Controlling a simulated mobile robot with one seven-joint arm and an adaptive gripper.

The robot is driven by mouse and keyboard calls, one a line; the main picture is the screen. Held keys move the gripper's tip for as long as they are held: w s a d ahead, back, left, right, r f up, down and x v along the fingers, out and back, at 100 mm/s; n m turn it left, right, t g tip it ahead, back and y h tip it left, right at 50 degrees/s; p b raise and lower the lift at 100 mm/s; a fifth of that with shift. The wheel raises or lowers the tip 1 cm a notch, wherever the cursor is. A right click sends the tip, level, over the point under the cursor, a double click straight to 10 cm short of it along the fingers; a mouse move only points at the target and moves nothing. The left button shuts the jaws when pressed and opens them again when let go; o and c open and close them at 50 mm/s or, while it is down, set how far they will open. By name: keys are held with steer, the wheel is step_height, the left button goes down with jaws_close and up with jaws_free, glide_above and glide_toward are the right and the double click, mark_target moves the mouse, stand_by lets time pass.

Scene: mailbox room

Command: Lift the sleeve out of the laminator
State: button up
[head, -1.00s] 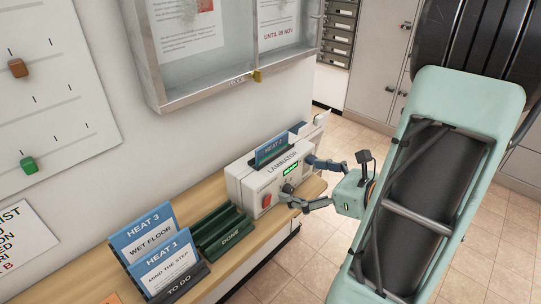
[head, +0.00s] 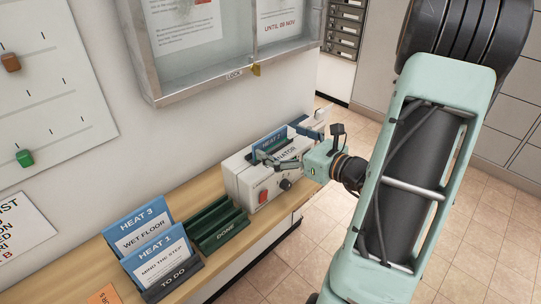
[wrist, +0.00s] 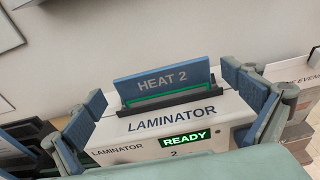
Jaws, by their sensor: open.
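The white laminator (head: 240,180) stands on the wooden shelf against the wall. A blue sleeve marked HEAT 2 (wrist: 162,80) stands up out of its dark top slot; its lower part is hidden in the slot. The sleeve's blue top also shows in the head view (head: 271,143). The laminator's display (wrist: 185,139) reads READY in green. My gripper (head: 282,152) is open over the top front of the laminator. In the wrist view its fingers (wrist: 168,97) spread to the left and right of the sleeve, apart from it.
A dark green DONE rack (head: 218,227) stands left of the laminator and looks empty. Left of it, a TO DO rack (head: 175,281) holds sleeves marked HEAT 3 (head: 137,226) and HEAT 1 (head: 158,256). A wall cabinet (head: 210,82) hangs above.

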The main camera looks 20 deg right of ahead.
mark_target(272, 136)
steer(key=x, duration=0.3)
steer(key=shift+w+a, duration=0.15)
steer(key=shift+w, duration=0.2)
steer(key=c, duration=1.1)
steer(key=shift+r, duration=0.15)
